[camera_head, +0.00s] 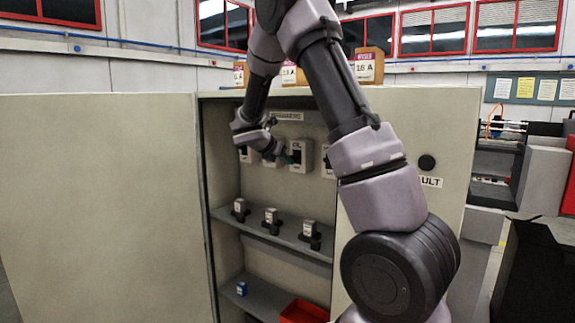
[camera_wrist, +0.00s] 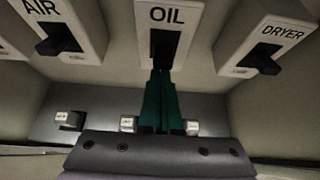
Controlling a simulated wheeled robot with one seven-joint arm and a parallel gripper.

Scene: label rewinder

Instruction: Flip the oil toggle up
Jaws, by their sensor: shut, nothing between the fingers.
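The OIL switch box is white with a black toggle (camera_wrist: 165,45) below its label, at the top centre of the wrist view. In the head view the OIL box (camera_head: 307,155) is on the cabinet's back panel. My gripper (camera_wrist: 161,76) has green fingers, shut and empty, with tips right at the toggle's lower end. I cannot tell whether they touch it. In the head view my gripper (camera_head: 290,159) is at the left side of the OIL box. The toggle's exact position is partly hidden by the fingertips.
The AIR switch box (camera_wrist: 70,30) is on the left and the DRYER switch box (camera_wrist: 262,45) on the right, close by. A shelf (camera_head: 270,236) with several small grey-topped parts is below. A red bin (camera_head: 304,312) is lower down. The open cabinet door (camera_head: 100,205) is at left.

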